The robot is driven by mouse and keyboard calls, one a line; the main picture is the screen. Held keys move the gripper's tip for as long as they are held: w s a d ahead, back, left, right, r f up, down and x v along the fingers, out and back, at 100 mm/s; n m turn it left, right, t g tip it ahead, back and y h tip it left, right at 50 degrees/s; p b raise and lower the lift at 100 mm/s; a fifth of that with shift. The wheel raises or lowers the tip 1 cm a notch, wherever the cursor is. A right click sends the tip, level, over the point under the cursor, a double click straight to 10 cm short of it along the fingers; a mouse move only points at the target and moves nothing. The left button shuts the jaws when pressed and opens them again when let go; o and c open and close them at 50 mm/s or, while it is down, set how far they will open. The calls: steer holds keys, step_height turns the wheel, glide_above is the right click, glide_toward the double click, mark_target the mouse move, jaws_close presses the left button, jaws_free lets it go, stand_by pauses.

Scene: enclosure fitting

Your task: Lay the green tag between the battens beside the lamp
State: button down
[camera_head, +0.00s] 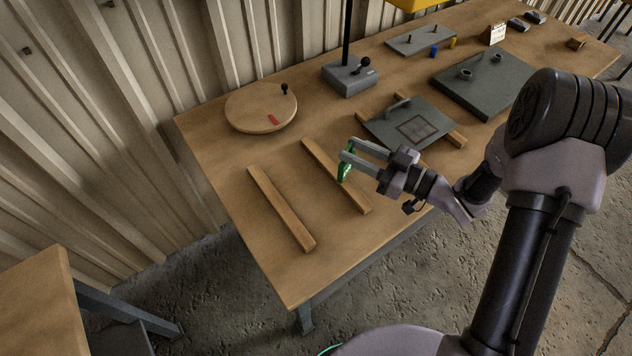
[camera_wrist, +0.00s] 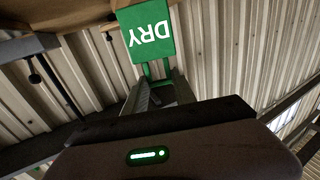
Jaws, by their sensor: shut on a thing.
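My gripper (camera_head: 353,150) is shut on the green tag (camera_head: 346,171), which hangs from the fingertips above the right one of two bare wooden battens. In the wrist view the tag (camera_wrist: 147,32) is a green plate with white "DRY" lettering, upside down. The left batten (camera_head: 282,210) and the right batten (camera_head: 336,176) lie roughly parallel on the table, with bare wood between them. The lamp has a grey base (camera_head: 350,77) with a black knob and a dark post; its yellow shade (camera_head: 412,3) is cut off at the top.
A dark panel (camera_head: 393,127) lies across another pair of battens (camera_head: 457,138), right of my gripper. A round wooden board (camera_head: 261,106) with a red mark stands at the back left. A grey box (camera_head: 488,82) and a plate with pegs (camera_head: 421,39) lie farther right. A corrugated wall runs behind.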

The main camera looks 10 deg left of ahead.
steer(key=shift+s+a+f+b, duration=0.65)
steer(key=shift+s+a+f, duration=0.2)
steer(key=shift+a, duration=0.4)
steer(key=shift+s+a+f+b, duration=0.7)
steer(key=shift+s+a+f, duration=0.1)
steer(key=shift+a, duration=0.4)
steer(key=shift+s+a+f+b, duration=0.65)
steer(key=shift+s+a+f, duration=0.2)
steer(key=shift+a, duration=0.4)
steer(key=c, duration=1)
jaws_free()
steer(key=shift+r, duration=0.1)
